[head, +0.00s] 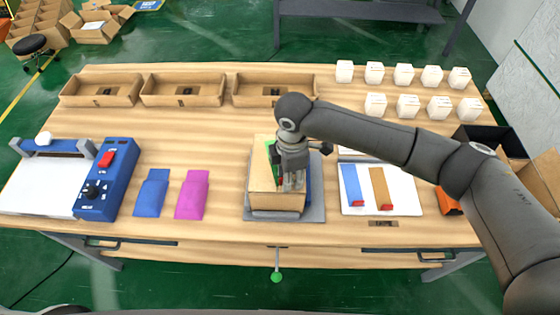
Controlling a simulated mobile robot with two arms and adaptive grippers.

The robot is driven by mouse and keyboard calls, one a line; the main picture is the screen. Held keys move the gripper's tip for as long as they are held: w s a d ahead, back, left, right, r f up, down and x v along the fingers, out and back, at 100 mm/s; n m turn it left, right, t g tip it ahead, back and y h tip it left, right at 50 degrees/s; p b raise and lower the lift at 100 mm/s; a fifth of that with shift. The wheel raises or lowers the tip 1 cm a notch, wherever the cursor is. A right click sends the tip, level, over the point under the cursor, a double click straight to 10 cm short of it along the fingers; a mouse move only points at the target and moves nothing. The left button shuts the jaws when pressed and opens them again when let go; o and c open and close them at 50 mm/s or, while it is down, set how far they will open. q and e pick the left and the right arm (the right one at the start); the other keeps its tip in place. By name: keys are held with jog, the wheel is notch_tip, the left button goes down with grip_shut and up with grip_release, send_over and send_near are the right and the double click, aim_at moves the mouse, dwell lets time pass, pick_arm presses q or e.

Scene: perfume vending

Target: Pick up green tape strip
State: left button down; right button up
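The green tape strip (270,149) shows only as a small green patch at the left of my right gripper (291,184), over the cardboard box (260,180). The gripper and wrist hide most of the strip. My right gripper points down over the box's right part. Its fingers are too small and dark to tell whether they are open or shut on the strip. The box rests on a grey plate (254,214), with a blue part at its right side. A blue strip (351,184) and a brown strip (380,187), both with red ends, lie on a white board (406,193). My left gripper is not in view.
Blue (152,193) and magenta (191,195) pouches lie left of the box. A blue-and-white machine (107,180) stands far left. Open cardboard trays (185,101) line the back; several white containers (404,75) stand back right. Bare wood lies between.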

jog(key=shift+f, duration=0.15)
grip_shut()
dwell(0.4)
jog(key=shift+r+b, duration=0.45)
jog(key=shift+r, duration=0.05)
notch_tip(320, 180, up, 2)
jog(key=shift+s+a+r+b, duration=0.15)
jog(key=shift+r+b, duration=0.1)
jog(key=shift+b, duration=0.3)
jog(key=s+a+r+p, duration=0.1)
jog(key=s+r+p, duration=0.2)
jog(key=s+r, duration=1)
jog(key=shift+s+a+r, duration=0.25)
jog(key=shift+s+r, duration=0.05)
jog(key=shift+r, duration=0.5)
